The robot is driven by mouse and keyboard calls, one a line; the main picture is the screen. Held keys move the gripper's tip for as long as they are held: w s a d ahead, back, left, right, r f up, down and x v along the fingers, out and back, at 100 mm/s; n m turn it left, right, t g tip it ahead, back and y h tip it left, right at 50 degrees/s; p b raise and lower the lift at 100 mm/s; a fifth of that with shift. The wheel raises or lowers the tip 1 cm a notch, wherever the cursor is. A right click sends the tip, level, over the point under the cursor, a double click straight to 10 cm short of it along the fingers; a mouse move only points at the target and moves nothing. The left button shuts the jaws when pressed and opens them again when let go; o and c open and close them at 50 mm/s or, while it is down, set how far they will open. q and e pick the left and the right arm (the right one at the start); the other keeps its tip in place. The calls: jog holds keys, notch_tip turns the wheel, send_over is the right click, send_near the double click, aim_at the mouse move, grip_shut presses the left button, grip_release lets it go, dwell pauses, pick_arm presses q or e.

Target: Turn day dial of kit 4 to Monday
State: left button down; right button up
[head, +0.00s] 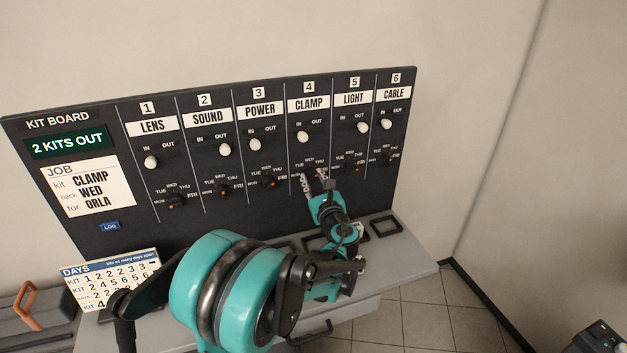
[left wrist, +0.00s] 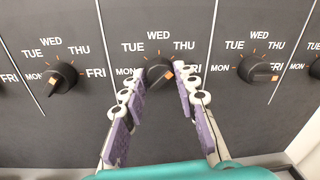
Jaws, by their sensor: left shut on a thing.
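The day dial of kit 4 (left wrist: 158,71) is a dark round knob with an orange mark, in the middle of the left wrist view. MON, TUE, WED, THU are printed around it. The orange mark seems to lie on the knob's right side; I cannot tell exactly which day it points to. My left gripper (left wrist: 160,88) has its purple-padded fingers on either side of the knob, closed on it. In the head view my left gripper (head: 315,183) is at the lower part of the CLAMP column and hides most of this dial.
The kit board (head: 235,220) has similar day dials close on both sides, such as the POWER dial (head: 270,183) and the LIGHT dial (head: 350,166). IN/OUT knobs sit above, including the CLAMP knob (head: 303,137). A grey shelf (head: 410,258) runs below. A day card (head: 112,277) stands left.

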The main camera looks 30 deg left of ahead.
pick_arm(q)
jog(key=shift+n, duration=0.3)
jog(key=n+b, duration=0.1)
jog(key=n, duration=0.2)
jog(key=n+b, duration=0.1)
jog(key=n, duration=0.3)
jog(key=shift+f, duration=0.1)
jog(key=n, duration=0.4)
jog(key=shift+y, duration=0.4)
jog(key=n+b, duration=0.1)
jog(key=n, duration=0.2)
jog(key=shift+n, duration=0.4)
jog(key=n, duration=0.6)
jog(key=shift+n+g, duration=0.3)
jog(key=shift+n, duration=0.1)
jog(key=n, duration=0.5)
jog(key=shift+d+n+g+y, duration=0.1)
jog(key=shift+n+g+y, duration=0.2)
jog(key=shift+n, duration=0.1)
jog(key=c, duration=2.3)
grip_release()
